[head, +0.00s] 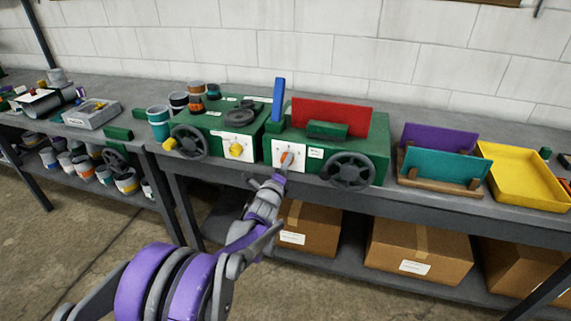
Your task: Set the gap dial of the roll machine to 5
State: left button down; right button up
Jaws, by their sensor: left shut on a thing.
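Two green machines stand side by side on the grey bench. The right machine (330,155) has a white dial plate with an orange dial (285,156), a dark handwheel and a blue lever (279,97). My left gripper (284,167) reaches this plate and is shut on the orange dial, partly covering it. The left machine (218,130) has a yellow dial (236,150) on its own white plate and a dark handwheel. The dial marks and machine labels are too small to read. My right gripper is not in view.
A red sheet (340,115) stands upright on the right machine. To its right are a wooden rack with teal (445,172) and purple sheets and a yellow tray (520,175). Several cans stand at left. Cardboard boxes (420,252) sit on the shelf below.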

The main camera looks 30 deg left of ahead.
pick_arm(q)
jog(key=shift+f+m, duration=0.1)
jog(key=shift+m, duration=0.8)
jog(key=shift+c, duration=1.7)
grip_release()
jog(key=shift+s, duration=0.1)
jog(key=v, duration=1)
jog(key=shift+s, duration=0.35)
